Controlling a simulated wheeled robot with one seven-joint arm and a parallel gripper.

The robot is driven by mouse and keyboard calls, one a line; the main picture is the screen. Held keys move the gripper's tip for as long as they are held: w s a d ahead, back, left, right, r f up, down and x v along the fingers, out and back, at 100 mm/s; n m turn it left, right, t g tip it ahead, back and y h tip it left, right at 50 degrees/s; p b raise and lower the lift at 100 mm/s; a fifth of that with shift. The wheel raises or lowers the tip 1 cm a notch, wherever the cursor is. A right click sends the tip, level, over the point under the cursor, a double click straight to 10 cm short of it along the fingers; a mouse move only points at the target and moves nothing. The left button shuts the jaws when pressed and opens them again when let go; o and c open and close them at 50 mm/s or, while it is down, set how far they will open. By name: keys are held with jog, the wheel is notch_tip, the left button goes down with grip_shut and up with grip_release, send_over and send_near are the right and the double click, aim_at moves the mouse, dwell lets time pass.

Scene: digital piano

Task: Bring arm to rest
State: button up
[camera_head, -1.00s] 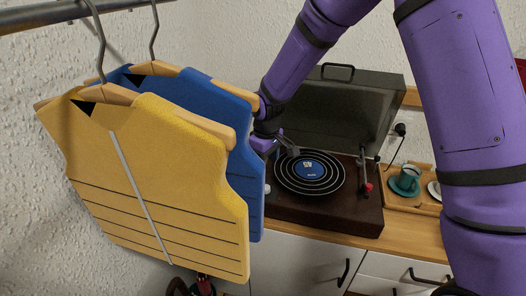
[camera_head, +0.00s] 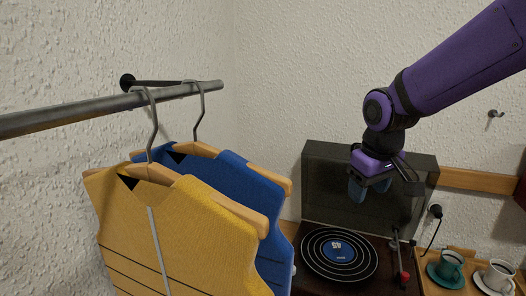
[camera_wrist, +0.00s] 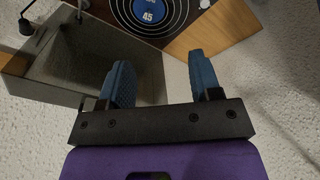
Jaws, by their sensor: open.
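My purple arm reaches in from the upper right in the head view. My gripper (camera_head: 370,188) hangs in front of the raised dark lid of the record player (camera_head: 318,165), above its deck. The wrist view shows my gripper's two blue fingers (camera_wrist: 163,80) apart with nothing between them. A record with a blue label (camera_head: 339,254) lies on the turntable below; it also shows at the top of the wrist view (camera_wrist: 150,12).
A yellow vest (camera_head: 190,235) and a blue vest (camera_head: 235,187) hang on wooden hangers from a metal rail (camera_head: 70,112) at left. A teal cup (camera_head: 450,265) and a white cup (camera_head: 498,273) stand at lower right. Wall space above the lid is clear.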

jog(key=s+d+r+m+t, duration=0.1)
jog(key=s+d+r+m, duration=0.1)
jog(key=s, duration=0.8)
jog(key=s+d+r+m+t, duration=0.1)
jog(key=s+d+r, duration=0.4)
jog(key=s, duration=0.5)
jog(key=shift+d+m+t, duration=0.3)
jog(key=shift+d+m, duration=0.3)
jog(key=shift+m, duration=0.2)
